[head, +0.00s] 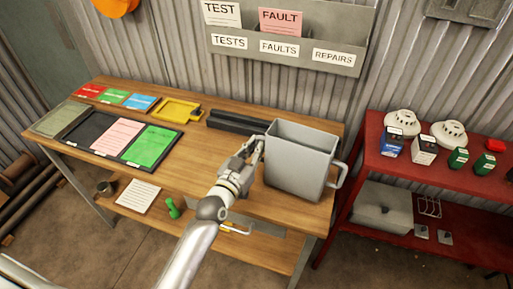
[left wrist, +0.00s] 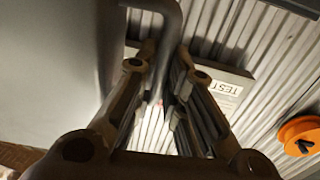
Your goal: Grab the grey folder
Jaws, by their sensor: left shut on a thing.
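The grey folder looks like an open-topped grey box (head: 298,168) with a bar handle on its right side. It is at the right end of the wooden workbench (head: 190,185). My left gripper (head: 258,147) is at the box's left side, shut on a handle there. In the left wrist view the fingers (left wrist: 162,75) close around a bent grey bar (left wrist: 168,20) beside the grey box wall (left wrist: 60,60). Whether the box rests on the bench or is slightly raised, I cannot tell. My right gripper is not in view.
A black tray (head: 75,128) with coloured sheets lies at the bench's left, with a yellow tray (head: 178,109) behind. A labelled wall rack (head: 285,50) hangs above. A red shelf (head: 375,160) with detectors stands right.

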